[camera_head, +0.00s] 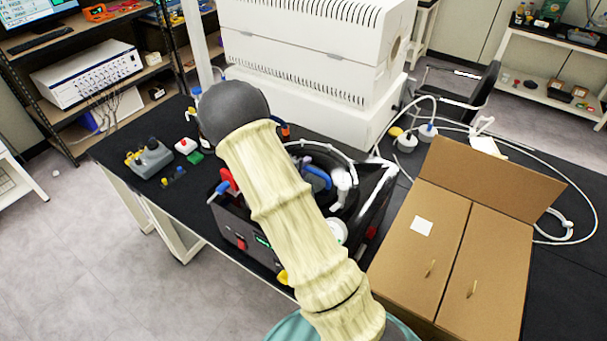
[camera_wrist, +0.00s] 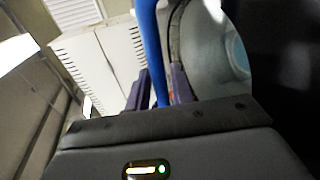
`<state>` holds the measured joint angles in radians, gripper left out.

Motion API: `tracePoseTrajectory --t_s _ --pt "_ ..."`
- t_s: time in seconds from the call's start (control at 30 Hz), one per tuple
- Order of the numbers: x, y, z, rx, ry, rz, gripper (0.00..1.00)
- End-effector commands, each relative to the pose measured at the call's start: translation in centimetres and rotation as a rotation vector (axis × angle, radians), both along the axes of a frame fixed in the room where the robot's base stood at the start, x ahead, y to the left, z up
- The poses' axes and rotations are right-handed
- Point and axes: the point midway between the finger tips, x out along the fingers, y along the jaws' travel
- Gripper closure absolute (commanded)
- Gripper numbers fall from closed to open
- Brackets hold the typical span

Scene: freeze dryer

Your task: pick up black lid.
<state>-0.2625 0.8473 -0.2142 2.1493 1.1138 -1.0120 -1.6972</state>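I cannot clearly make out a black lid. A black machine (camera_head: 235,225) with a round top opening stands on the dark table, partly hidden behind my sleeved arm. A blue curved handle (camera_head: 318,177) shows by the opening. In the wrist view, my gripper (camera_wrist: 161,88) has two dark fingers standing apart. A blue bar (camera_wrist: 151,45) runs up between them, with a gap at the right finger. I cannot tell whether it touches the left finger. A pale round part (camera_wrist: 215,50) lies just right of the fingers. In the head view the gripper is mostly hidden.
A cardboard box (camera_head: 425,250) with one raised flap stands close on the right. A large white cabinet (camera_head: 310,75) stands behind. White tubing (camera_head: 530,145) loops over the right side of the table. A grey device (camera_head: 150,158) and small coloured parts lie at the left.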

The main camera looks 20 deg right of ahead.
Motion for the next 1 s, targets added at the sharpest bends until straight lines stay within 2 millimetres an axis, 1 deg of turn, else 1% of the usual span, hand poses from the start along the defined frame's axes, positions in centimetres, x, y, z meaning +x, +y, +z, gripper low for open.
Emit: tracePoseTrajectory --t_s 0.1,0.57,0.6,0.67,0.7,1.0 --pt "0.25 -0.25 -0.15 0.001 -0.001 0.002 0.77" --pt "0.2 -0.19 -0.16 0.0 0.0 0.002 0.77" --pt "0.21 -0.17 -0.16 0.0 0.0 0.002 0.85" --pt "0.21 -0.16 -0.17 0.001 0.0 0.002 0.97" --pt "0.2 -0.18 -0.17 0.001 0.0 0.002 1.0" --pt "0.11 -0.46 -0.2 0.0 0.003 -0.003 1.0"
